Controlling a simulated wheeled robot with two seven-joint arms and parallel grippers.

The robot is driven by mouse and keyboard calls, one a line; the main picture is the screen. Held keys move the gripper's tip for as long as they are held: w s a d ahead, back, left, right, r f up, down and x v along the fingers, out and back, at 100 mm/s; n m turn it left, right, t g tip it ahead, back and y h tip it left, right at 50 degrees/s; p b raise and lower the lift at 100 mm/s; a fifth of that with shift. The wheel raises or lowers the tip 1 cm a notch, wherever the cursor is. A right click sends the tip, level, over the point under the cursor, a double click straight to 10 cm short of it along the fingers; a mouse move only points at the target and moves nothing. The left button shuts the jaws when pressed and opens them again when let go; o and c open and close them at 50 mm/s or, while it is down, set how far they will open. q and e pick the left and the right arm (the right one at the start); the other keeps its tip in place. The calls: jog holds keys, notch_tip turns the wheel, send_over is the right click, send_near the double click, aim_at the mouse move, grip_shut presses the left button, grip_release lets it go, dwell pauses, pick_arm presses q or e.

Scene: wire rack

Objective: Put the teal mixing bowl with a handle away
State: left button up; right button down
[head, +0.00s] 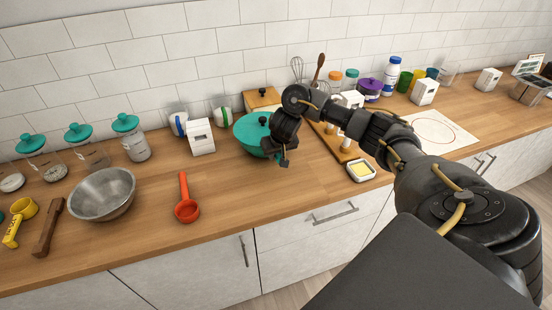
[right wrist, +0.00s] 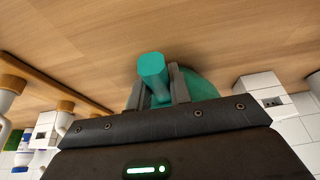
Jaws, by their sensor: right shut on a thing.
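The teal mixing bowl (head: 250,132) stands on the wooden counter near the middle of the head view. My right gripper (head: 283,158) is at its right front side and partly covers it. In the right wrist view my right gripper (right wrist: 158,92) is shut on the bowl's teal handle (right wrist: 152,68), which sticks out between the two fingers. The bowl's teal body (right wrist: 203,85) shows behind the right finger, mostly hidden by the gripper. My left gripper is not in view.
A wooden stand with white posts (head: 349,152) is close right of the gripper, beside a small yellow-filled dish (head: 361,171). A white block (head: 200,137) stands left of the bowl. A red ladle (head: 186,205) and metal bowl (head: 103,194) lie further left. Counter in front of the bowl is clear.

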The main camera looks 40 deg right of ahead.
jog(key=c, duration=1.3)
grip_release()
jog(key=shift+p+v, duration=3.1)
jog(key=shift+v, duration=2.85)
